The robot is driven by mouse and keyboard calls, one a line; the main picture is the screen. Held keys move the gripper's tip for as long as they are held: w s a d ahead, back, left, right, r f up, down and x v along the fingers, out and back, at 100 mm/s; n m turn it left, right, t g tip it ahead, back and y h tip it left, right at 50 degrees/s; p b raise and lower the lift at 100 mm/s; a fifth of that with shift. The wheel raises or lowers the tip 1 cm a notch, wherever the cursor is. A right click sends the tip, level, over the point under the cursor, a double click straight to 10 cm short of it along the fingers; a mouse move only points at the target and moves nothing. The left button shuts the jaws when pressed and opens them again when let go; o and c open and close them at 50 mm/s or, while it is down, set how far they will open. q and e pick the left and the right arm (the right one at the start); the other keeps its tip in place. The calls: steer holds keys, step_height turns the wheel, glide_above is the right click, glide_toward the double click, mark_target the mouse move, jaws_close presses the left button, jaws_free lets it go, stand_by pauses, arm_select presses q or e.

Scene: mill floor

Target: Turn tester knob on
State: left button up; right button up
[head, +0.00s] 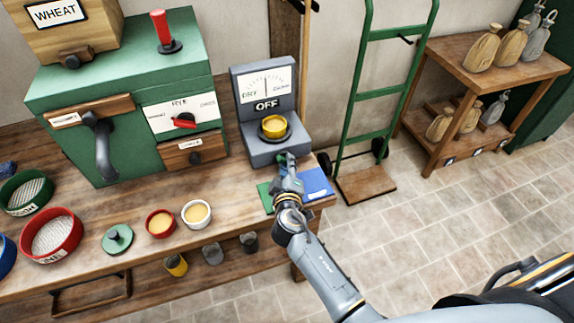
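The tester (262,88) is a grey device at the right end of the workbench. It has a dial with a needle near the middle and a label reading OFF. Its round yellow knob (274,126) sits on a dark ring on the sloping base. My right gripper (286,160) is just in front of the tester's base, below the knob in the picture and apart from it. Its fingers are small and seen from behind, so I cannot tell whether they are open or shut. My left gripper is not in view.
A green mill (120,65) with a black lever stands left of the tester. Green and blue pads (317,184) lie under my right gripper. Bowls of meal (197,213) and sieves (52,236) stand further left. A green hand truck (366,120) and sack shelf (462,55) are at right.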

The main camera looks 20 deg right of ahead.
jaws_close()
steer(key=shift+m, duration=0.3)
steer(key=shift+r+m+g+y+p, duration=0.15)
steer(key=shift+m+g+y+p, duration=0.25)
steer(key=shift+m+y+p, duration=0.5)
steer(key=shift+d+m+y+p, duration=0.1)
steer(key=shift+m+y+p, duration=0.2)
steer(key=shift+m+p, duration=0.5)
steer(key=shift+m+y+p, duration=0.4)
steer(key=shift+m+p, duration=0.1)
